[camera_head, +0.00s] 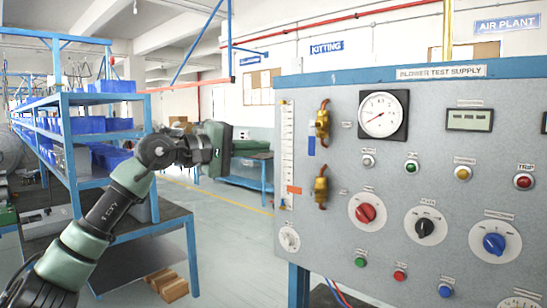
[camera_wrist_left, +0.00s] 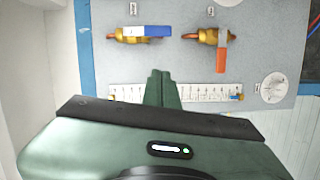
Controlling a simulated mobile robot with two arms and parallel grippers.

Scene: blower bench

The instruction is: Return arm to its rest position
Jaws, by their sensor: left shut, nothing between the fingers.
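My left arm (camera_head: 110,208) comes in from the lower left in the head view, bent up and held out in front of the blue shelving. Its left gripper (camera_head: 220,148) is raised to the left of the grey test panel (camera_head: 345,235), with a visible gap between them. In the left wrist view the green fingers (camera_wrist_left: 163,88) are together and empty, pointing toward the panel and overlapping its white scale (camera_wrist_left: 210,94). Their tips do not show clearly in the head view. My right gripper is in neither view.
The panel has an upper brass valve (camera_head: 322,122) with a blue handle, and a lower brass valve (camera_head: 320,187) with an orange handle. A gauge (camera_head: 383,114), knobs and buttons sit further right.

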